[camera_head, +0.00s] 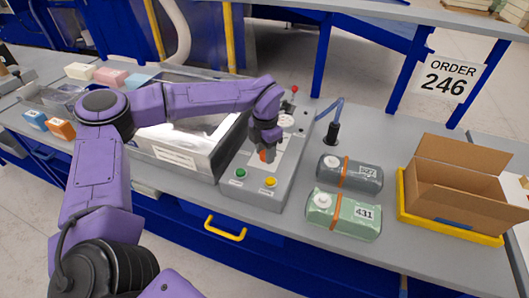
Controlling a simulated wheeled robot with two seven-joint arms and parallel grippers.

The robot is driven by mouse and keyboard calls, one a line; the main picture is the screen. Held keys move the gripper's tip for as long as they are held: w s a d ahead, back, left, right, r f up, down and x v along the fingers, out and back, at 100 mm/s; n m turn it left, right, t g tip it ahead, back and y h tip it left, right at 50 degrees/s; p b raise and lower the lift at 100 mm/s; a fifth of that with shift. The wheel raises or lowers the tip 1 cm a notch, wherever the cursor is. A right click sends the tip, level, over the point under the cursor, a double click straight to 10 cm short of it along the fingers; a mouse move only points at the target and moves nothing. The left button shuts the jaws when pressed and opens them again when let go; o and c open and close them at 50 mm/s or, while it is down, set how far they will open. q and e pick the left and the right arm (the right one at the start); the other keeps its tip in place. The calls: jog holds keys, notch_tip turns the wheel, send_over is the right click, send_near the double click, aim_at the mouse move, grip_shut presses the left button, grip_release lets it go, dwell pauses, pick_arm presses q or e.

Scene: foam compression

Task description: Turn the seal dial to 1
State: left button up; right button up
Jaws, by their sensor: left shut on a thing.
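A grey control panel (258,194) stands in the middle of the table. My left gripper (266,150) reaches down onto it from the left and is shut on a small orange-red knob (264,156), which I take to be the seal dial. The fingers cover most of the knob, and its marks and pointer cannot be read. A green button (240,173) and a yellow button (271,182) sit nearer the panel's front edge. A white round part (286,121) and a red-tipped lever (294,89) are farther back. My right gripper is not in view.
A clear-sided metal chamber (190,150) stands left of the panel. Dark grey (350,173) and green (343,215) rolled packs lie to its right. An open cardboard box (465,205) sits in a yellow tray (440,228). A sign reads ORDER 246 (451,77).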

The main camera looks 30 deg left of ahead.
pick_arm(q)
jog(key=n+b, duration=0.2)
jog(key=n, duration=0.2)
jog(key=shift+f+n+b, duration=0.1)
jog(key=shift+n+b, duration=0.2)
jog(key=shift+n, duration=0.1)
jog(key=shift+n+b, duration=0.55)
jog(key=shift+n, duration=0.35)
jog(key=shift+w, duration=0.1)
jog(key=o, duration=1.1)
